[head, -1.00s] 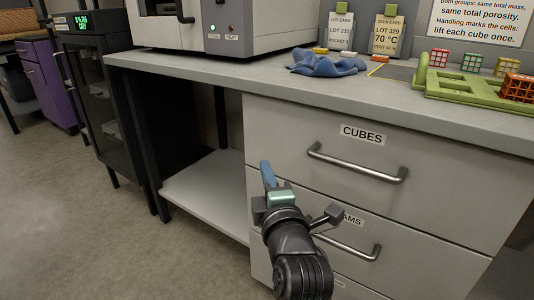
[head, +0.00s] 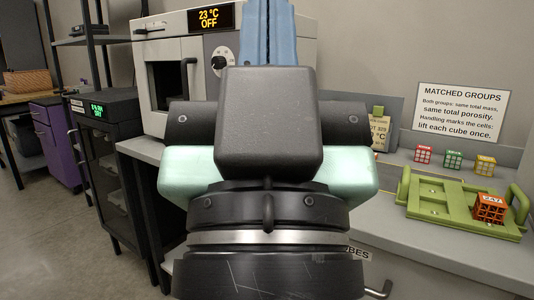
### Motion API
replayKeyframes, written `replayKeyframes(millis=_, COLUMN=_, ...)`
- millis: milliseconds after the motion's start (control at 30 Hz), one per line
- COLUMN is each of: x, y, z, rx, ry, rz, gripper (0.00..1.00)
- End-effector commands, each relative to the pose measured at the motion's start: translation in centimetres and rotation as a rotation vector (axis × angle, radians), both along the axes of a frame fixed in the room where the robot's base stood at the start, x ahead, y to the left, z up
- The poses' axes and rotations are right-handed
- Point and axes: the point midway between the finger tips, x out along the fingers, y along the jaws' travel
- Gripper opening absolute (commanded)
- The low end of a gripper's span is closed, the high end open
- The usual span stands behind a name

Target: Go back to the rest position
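My gripper (head: 268,35) is raised close in front of the head camera, with its blue fingers pointing up at the top of the picture. Its dark body and pale green sides fill the middle of the view. The fingers are seen from behind and run out of the frame, so I cannot tell whether they are apart or shut. I see nothing held, but the gripper's far side is hidden. The gripper and arm hide part of the oven and bench.
The oven (head: 158,24) reads 23 °C OFF. On the bench (head: 420,256) at right, a green tray (head: 425,212) carries an orange lattice cube (head: 489,207) marked 247. Behind it stand a red cube (head: 423,154), a green cube (head: 454,159) and a yellow-orange cube (head: 485,165).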

Motion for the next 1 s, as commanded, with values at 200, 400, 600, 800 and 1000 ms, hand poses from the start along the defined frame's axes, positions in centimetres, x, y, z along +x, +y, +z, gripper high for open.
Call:
replayKeyframes(millis=200, x=0.1, y=0.0, z=8.5, rx=-0.002, ry=0.002, rz=0.001, gripper=0.00)
replayKeyframes(millis=400, x=0.1, y=0.1, z=14.5, rx=-0.003, ry=0.003, rz=0.001, gripper=0.00)
replayKeyframes(millis=600, x=0.1, y=0.1, z=20.5, rx=-0.003, ry=0.003, rz=0.001, gripper=0.00)
replayKeyframes(millis=800, x=0.1, y=0.1, z=26.5, rx=-0.003, ry=0.003, rz=0.003, gripper=0.00)
replayKeyframes(millis=1000, x=0.1, y=0.1, z=30.7, rx=-0.003, ry=0.003, rz=0.003, gripper=0.00)
